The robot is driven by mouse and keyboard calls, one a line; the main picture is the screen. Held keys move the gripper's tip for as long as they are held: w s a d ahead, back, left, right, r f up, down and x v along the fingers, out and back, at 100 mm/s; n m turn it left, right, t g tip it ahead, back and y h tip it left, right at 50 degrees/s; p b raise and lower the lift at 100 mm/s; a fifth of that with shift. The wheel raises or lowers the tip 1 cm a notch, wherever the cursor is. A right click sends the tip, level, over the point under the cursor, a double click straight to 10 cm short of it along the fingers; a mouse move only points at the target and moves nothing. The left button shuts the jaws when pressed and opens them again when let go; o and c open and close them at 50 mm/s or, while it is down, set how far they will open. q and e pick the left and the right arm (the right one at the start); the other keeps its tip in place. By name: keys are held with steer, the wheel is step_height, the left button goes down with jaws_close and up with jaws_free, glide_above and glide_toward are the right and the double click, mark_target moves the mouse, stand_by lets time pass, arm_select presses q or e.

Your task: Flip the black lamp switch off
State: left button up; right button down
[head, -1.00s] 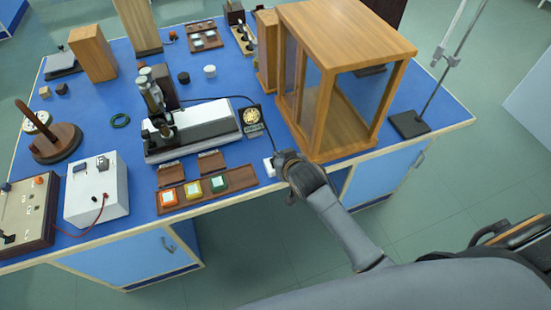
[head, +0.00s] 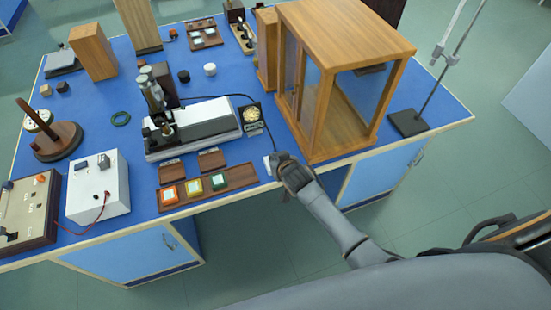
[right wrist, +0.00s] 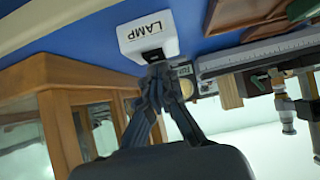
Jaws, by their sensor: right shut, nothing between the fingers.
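The lamp switch is a small white box (right wrist: 148,36) marked LAMP in the right wrist view, with a black rocker (right wrist: 152,55) on the side toward my gripper. In the head view a sliver of the white box (head: 268,164) shows at the bench's front edge, mostly hidden behind my right gripper (head: 280,164). In the right wrist view my right gripper (right wrist: 157,76) is shut and empty, its fingertips right at the black rocker. I cannot tell whether they touch it or which way the rocker is tipped. My left gripper is not in view.
A wood-framed glass case (head: 312,128) stands close by on the right. A wooden strip (head: 240,176) with coloured buttons lies just left of the switch. Behind it are a white spectrometer (head: 205,125) and a round dial (head: 251,114). Open floor lies in front of the bench.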

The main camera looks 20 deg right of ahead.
steer(key=shift+f, duration=0.2)
steer(key=shift+s+r, duration=0.3)
steer(key=shift+w+f, duration=0.1)
steer(key=shift+w, duration=0.25)
steer(key=shift+w+r, duration=0.2)
steer(key=shift+w, duration=0.35)
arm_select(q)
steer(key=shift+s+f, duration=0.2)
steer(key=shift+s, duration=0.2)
arm_select(e)
steer(key=shift+w+r+p, duration=0.15)
steer(key=shift+r+p, duration=0.4)
steer(key=shift+r, duration=0.05)
step_height(320, 180, up, 4)
steer(key=p, duration=0.3)
steer(key=shift+f, duration=0.2)
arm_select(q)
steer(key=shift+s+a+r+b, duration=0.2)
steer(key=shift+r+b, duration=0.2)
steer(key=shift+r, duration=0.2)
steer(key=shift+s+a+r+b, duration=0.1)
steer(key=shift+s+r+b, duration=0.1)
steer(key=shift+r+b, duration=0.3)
arm_select(e)
steer(key=w+r+v, duration=0.1)
steer(key=v, duration=0.8)
steer(key=shift+r, duration=0.35)
